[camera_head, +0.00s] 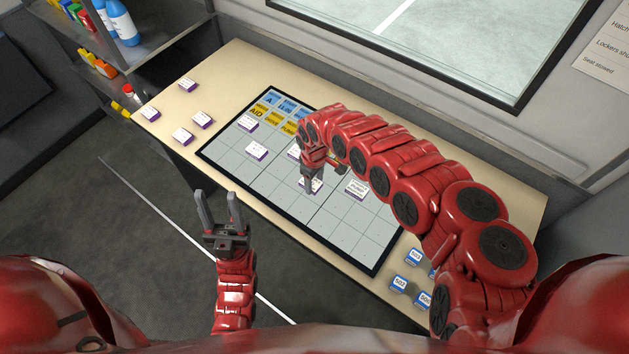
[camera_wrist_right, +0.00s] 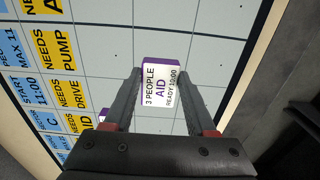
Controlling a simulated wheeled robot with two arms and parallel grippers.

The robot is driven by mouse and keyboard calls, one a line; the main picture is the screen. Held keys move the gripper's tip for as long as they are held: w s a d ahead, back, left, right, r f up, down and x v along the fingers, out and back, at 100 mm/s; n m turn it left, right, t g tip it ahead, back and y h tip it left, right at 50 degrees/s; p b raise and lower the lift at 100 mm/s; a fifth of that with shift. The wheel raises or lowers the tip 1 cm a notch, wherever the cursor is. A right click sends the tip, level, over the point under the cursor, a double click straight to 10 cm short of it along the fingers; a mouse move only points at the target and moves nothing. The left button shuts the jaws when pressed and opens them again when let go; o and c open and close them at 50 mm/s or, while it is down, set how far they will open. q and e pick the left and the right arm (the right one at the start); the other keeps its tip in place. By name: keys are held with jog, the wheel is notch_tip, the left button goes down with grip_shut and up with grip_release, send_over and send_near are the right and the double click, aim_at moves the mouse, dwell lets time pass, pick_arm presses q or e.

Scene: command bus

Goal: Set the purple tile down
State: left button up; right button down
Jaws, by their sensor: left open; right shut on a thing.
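The purple tile (camera_wrist_right: 160,83) is a white-topped block with purple sides. In the right wrist view it reads "3 PEOPLE AID READY 10:00". My right gripper (camera_wrist_right: 160,76) is shut on it, one finger on each side. In the head view my right gripper (camera_head: 312,188) is over the middle of the gridded board (camera_head: 335,240), partly covering the tile. I cannot tell whether the tile touches the board. My left gripper (camera_head: 217,194) is open and empty, in front of the table's near edge.
Other purple-edged tiles stand on the board, one (camera_head: 357,189) just right of my right gripper and one (camera_head: 257,151) to the left. Loose tiles (camera_head: 182,135) lie on the table's left end. Blue tiles (camera_head: 399,284) lie at the near right. Several grid cells are empty.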

jog(key=shift+s+f, duration=0.1)
jog(key=shift+f, duration=0.35)
jog(key=shift+d, duration=0.1)
jog(key=shift+f, duration=0.2)
jog(key=shift+c, duration=1.1)
grip_release()
jog(key=shift+r, duration=0.1)
